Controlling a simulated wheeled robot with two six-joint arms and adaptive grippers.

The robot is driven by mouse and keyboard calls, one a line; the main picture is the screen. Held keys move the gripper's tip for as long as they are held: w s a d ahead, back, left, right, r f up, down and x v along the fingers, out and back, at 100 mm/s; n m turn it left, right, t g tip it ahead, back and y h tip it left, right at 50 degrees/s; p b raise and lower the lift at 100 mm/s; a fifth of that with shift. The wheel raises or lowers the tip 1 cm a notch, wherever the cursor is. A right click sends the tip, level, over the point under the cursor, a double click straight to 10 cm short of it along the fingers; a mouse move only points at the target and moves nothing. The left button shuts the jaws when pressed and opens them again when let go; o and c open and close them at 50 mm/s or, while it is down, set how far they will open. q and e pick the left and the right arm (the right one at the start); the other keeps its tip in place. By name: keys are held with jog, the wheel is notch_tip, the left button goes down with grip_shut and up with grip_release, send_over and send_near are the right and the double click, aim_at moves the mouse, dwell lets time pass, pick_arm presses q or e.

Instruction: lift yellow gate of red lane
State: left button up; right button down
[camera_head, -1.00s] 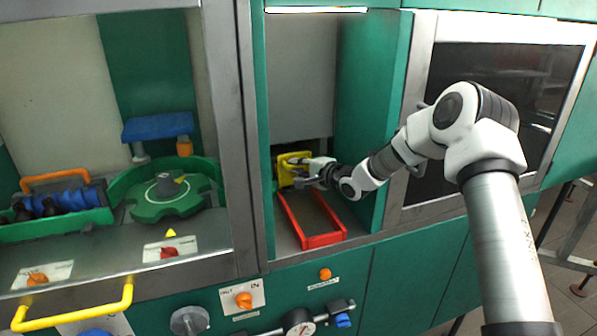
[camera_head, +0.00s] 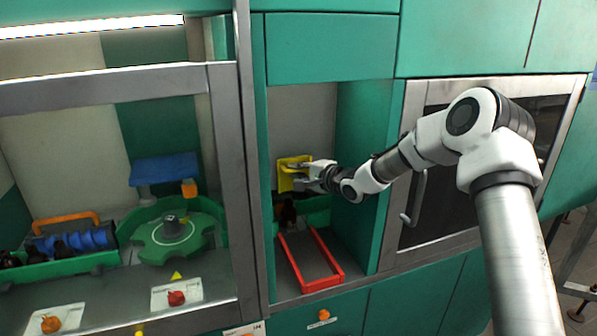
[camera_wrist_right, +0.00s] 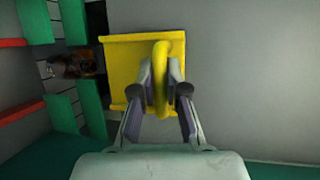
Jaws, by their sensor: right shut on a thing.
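The yellow gate (camera_head: 287,180) is a flat plate with a loop handle, at the back of the narrow bay. It stands above the far end of the red lane (camera_head: 288,262), raised clear of the bay floor. My right gripper (camera_head: 303,171) is shut on the gate's handle. In the right wrist view the gripper (camera_wrist_right: 163,80) has its fingers on both sides of the yellow loop, with the gate's plate (camera_wrist_right: 128,75) behind. An amber bottle (camera_wrist_right: 75,64) shows left of the gate, in an opening between green walls. My left gripper is not in view.
The bay's right green wall (camera_head: 362,170) stands close beside my right arm. A steel post (camera_head: 250,150) bounds the bay on the left. Left of it are a green carousel (camera_head: 150,243) and a blue roller rack (camera_head: 85,240). The red lane looks empty.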

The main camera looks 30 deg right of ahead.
jog(key=c, duration=1.3)
grip_release()
jog(key=shift+w+r, duration=0.1)
jog(key=shift+r, duration=0.3)
jog(key=shift+c, duration=0.2)
jog(key=shift+o, duration=0.8)
jog(key=shift+a, duration=0.1)
jog(key=shift+w+a+f, duration=0.1)
jog(key=shift+a, duration=0.1)
jog(key=shift+s+d, duration=0.25)
jog(key=shift+s, duration=0.15)
jog(key=v, duration=1.1)
jog(key=shift+a, duration=0.25)
jog(key=shift+s, duration=0.15)
